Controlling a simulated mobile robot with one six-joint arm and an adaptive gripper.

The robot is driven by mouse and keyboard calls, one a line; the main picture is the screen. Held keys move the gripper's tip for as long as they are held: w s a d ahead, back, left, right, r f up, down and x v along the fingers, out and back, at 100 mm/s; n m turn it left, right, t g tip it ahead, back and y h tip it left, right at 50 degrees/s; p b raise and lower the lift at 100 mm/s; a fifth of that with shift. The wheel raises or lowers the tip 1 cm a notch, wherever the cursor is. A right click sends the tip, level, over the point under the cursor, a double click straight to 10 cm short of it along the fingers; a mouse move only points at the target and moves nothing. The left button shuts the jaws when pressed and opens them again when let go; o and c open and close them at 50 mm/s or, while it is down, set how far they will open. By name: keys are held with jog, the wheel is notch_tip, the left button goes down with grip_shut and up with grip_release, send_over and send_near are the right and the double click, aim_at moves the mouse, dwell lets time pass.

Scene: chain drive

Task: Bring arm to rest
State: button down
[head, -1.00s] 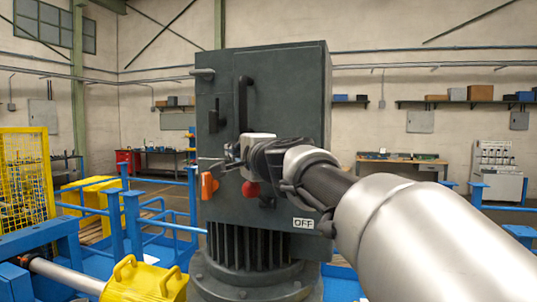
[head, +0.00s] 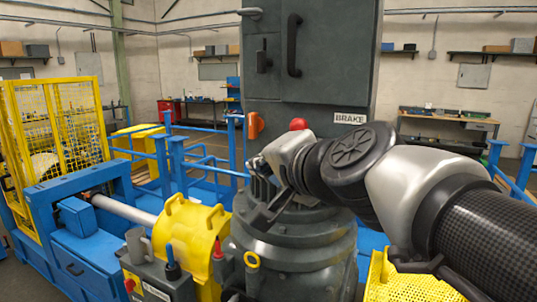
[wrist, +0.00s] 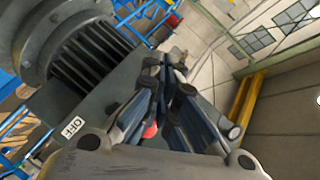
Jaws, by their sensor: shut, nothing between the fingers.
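My gripper (wrist: 172,78) shows in the wrist view with its dark fingers drawn together and nothing between them. In the head view my arm reaches in from the right, bent at the wrist, and its end is in front of the lower part of the dark grey cabinet (head: 310,75). The fingers are mostly hidden there. A red knob (head: 298,124) stands just above my wrist; it also shows partly behind the gripper in the wrist view (wrist: 150,131). An orange handle (head: 255,125) is on the cabinet's left side.
Below the cabinet is a round grey motor housing (head: 290,260). A yellow guard (head: 190,235) and a control box (head: 160,280) with small levers stand at its left. Blue rails (head: 185,150) and a yellow cage (head: 55,125) lie further left. A workbench (head: 445,125) stands at the back right.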

jog(key=s+d+f+n+g+h+b, duration=0.1)
jog(key=s+d+f+n+g+h, duration=0.1)
jog(key=s+d+f, duration=0.3)
jog(key=s+d+f+n+g+h+b, duration=0.1)
jog(key=s+d+f+n+g+h, duration=0.1)
jog(key=s+f, duration=1)
jog(key=s+d+f+n+g+h+b, duration=0.1)
jog(key=s+d+f+n+g, duration=0.3)
jog(key=f, duration=1)
jog(key=s+d+g+h, duration=0.1)
jog(key=s+d, duration=0.2)
jog(key=s, duration=0.1)
jog(key=shift+s+d+f, duration=0.15)
jog(key=shift+d+f, duration=0.15)
jog(key=shift+d, duration=0.1)
